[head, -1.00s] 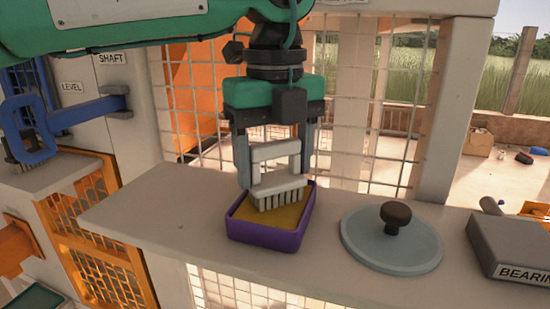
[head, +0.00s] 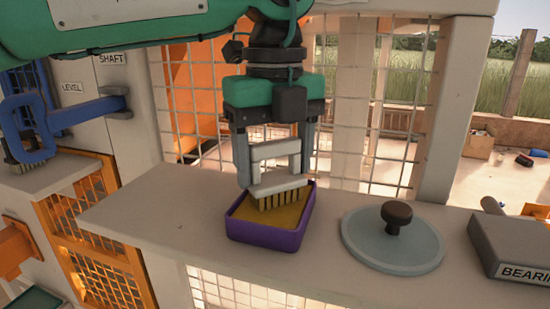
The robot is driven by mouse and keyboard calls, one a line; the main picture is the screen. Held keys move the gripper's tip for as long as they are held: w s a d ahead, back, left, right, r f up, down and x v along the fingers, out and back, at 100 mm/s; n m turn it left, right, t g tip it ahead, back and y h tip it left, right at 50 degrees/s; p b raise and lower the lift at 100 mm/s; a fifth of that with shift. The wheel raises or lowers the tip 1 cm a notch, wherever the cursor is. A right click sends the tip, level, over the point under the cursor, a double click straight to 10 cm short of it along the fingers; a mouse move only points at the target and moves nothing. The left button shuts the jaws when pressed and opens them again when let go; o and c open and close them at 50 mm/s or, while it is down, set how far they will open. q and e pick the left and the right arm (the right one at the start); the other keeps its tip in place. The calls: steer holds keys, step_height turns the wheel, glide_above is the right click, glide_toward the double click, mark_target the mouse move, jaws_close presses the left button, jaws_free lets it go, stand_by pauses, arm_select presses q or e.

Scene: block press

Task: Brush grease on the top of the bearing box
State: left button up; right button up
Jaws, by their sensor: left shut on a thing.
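My left gripper (head: 276,148) points down over the shelf and is shut on the handle of a white brush (head: 277,187). The brush's bristles hang down and look yellowish; they are at or just above the yellow grease in a purple tub (head: 266,238). I cannot tell whether the tips touch the grease. The bearing box (head: 515,243) is a grey box at the right edge, its label partly cut off by the frame. My right gripper is not in view.
A round grey lid (head: 390,240) with a dark knob (head: 396,215) lies on the shelf (head: 150,215) between the tub and the bearing box. A wire mesh and posts stand behind the shelf. A blue handle (head: 30,125) is at the left.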

arm_select(q)
steer(key=shift+f, duration=0.1)
stand_by(0.4)
steer(key=shift+r+p, duration=0.65)
steer(key=shift+r, duration=2.95)
